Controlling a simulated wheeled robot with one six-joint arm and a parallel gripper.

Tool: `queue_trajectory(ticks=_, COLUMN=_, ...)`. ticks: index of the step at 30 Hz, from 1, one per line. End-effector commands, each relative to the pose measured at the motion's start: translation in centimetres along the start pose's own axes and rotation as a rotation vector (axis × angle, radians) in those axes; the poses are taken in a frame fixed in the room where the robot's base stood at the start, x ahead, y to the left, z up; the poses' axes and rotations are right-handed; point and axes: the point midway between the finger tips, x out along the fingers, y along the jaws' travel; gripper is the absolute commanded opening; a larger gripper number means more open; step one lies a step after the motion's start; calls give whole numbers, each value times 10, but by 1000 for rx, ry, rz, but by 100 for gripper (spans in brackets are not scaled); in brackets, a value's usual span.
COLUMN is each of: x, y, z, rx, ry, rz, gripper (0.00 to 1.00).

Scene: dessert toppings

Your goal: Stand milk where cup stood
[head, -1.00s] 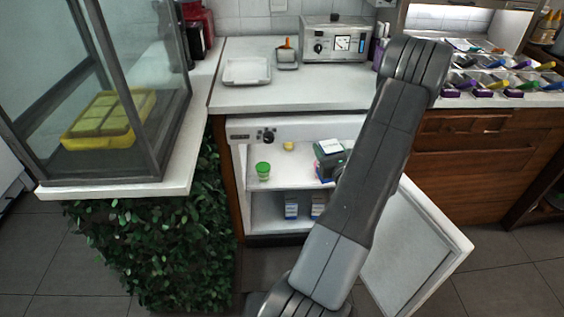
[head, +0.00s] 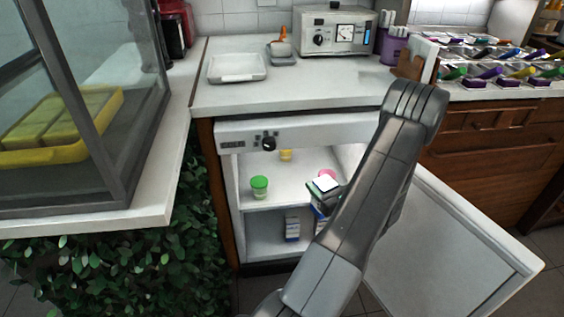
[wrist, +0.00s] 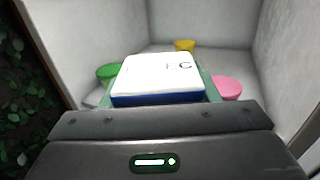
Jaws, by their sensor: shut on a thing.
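My gripper (wrist: 160,92) is shut on a milk carton (wrist: 160,78), white on top with a dark blue band. In the head view the carton (head: 322,184) is partly hidden by my arm, at the upper shelf of the open fridge. On that shelf a green-lidded cup (head: 259,186) stands at the left and a yellow cup (head: 286,155) at the back. A pink-lidded cup (head: 326,174) shows behind the carton. In the wrist view the green (wrist: 108,72), yellow (wrist: 185,45) and pink (wrist: 227,87) lids surround the carton. Whether the carton touches the shelf I cannot tell.
More blue-and-white cartons (head: 292,228) stand on the lower shelf. The fridge door (head: 440,240) hangs open at the right. A leafy panel (head: 110,255) and glass case (head: 100,110) are at the left. The counter above (head: 300,95) has free room.

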Motion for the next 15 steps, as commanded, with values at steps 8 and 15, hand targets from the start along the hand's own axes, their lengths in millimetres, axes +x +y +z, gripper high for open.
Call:
queue_trajectory(ticks=8, x=42, y=1, z=-2, rx=-4, ry=-2, rz=7, gripper=10)
queue_trajectory(ticks=15, x=105, y=1, z=-2, rx=-4, ry=-3, rz=6, gripper=10)
